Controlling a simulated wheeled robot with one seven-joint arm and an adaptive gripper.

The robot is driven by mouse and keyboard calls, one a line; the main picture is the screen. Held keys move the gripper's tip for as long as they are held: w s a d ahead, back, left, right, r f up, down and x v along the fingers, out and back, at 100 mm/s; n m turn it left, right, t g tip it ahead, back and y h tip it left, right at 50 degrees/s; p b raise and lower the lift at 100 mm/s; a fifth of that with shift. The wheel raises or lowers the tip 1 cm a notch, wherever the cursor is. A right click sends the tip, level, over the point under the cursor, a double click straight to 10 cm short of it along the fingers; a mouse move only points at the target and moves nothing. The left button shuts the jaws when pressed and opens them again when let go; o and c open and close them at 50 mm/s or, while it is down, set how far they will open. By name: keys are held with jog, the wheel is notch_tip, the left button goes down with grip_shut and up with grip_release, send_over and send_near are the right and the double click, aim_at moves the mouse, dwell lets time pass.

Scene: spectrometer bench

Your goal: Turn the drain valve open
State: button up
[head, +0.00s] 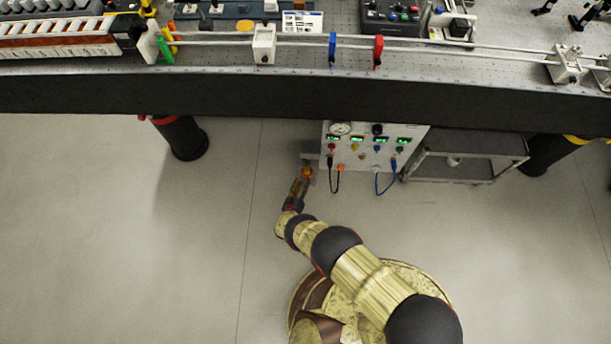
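A small orange-and-red part, which looks like the drain valve (307,172), sits low at the left side of a white control panel, under the bench. It is too small to tell how its handle is turned. My gripper (303,182) is right at the near side of this part, at the end of my arm reaching up from the bottom of the head view. Its fingertips overlap the part in the picture. I cannot tell whether they touch it, or whether the fingers are open or shut.
The white panel (368,150) carries a gauge, green displays, knobs and hanging black and blue cables. A grey cart (462,156) stands to its right. The bench's dark front edge (240,97) overhangs the valve area. Black bench legs (181,138) stand apart. The floor (120,240) at left is clear.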

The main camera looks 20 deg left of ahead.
aim_at(307, 172)
jog(key=b+x, duration=0.1)
jog(key=x, duration=0.5)
jog(key=shift+b, duration=0.4)
jog(key=shift+c, duration=1.2)
jog(key=c, duration=0.7)
grip_shut()
